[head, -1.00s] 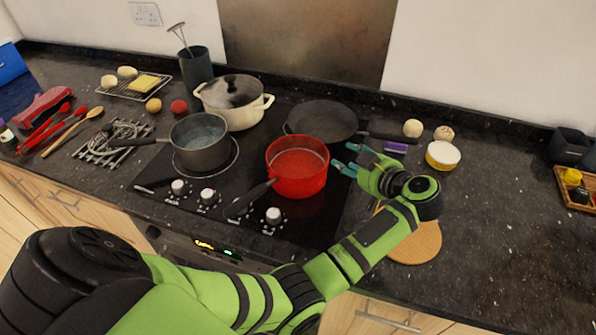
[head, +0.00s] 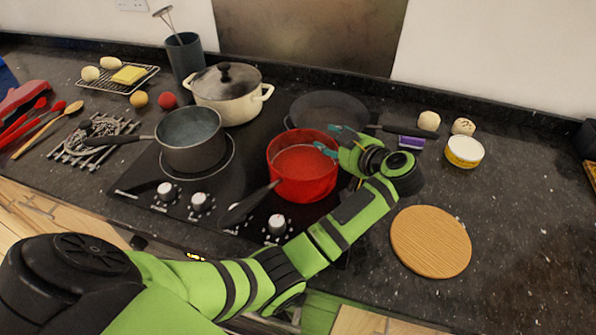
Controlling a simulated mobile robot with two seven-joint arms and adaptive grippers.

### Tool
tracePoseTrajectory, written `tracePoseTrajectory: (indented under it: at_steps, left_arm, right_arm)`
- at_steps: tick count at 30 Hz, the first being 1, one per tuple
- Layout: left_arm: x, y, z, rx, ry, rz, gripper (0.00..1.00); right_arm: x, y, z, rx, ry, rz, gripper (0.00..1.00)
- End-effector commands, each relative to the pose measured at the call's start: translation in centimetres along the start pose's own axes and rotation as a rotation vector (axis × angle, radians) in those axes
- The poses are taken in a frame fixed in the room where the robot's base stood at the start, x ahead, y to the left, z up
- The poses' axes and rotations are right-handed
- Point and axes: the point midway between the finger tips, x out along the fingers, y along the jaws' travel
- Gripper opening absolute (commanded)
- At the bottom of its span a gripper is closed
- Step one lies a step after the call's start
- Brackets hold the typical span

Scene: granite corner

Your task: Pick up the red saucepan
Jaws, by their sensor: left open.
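The red saucepan (head: 303,178) sits upright on the front right of the black hob, with red contents inside. Its dark handle (head: 249,203) points toward the front left. My left gripper (head: 328,141) is at the pan's right rear rim, its teal fingers apart, one reaching over or beside the rim. Whether the fingers touch the pan cannot be told. My right gripper is not in view.
A grey saucepan (head: 190,148) stands left on the hob, a cream lidded pot (head: 228,105) behind it, and a black frying pan (head: 328,112) behind the red one.

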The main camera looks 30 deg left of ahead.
Motion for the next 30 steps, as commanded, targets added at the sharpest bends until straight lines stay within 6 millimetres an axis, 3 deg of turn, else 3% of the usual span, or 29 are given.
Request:
tracePoseTrajectory:
  at_steps: [1, 4, 5, 22, 30]
  left_arm:
    - [-0.1, 0.0, 0.0, 0.0, 0.0, 0.002, 0.43]
    - [-0.1, 0.0, 0.0, 0.0, 0.0, 0.002, 0.03]
    - [-0.1, 0.0, 0.0, 0.0, 0.0, 0.001, 0.0]
    - [-0.3, 0.1, -0.7, -0.002, 0.002, 0.002, 0.0]
    - [-1.7, 0.2, -4.1, -0.008, 0.007, 0.005, 0.0]
  right_arm:
    - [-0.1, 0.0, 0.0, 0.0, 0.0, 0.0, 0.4]
    - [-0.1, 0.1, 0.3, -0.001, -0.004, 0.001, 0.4]
    - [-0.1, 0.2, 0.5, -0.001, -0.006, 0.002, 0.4]
    - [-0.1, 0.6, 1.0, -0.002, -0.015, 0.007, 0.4]
    - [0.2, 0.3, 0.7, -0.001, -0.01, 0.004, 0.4]
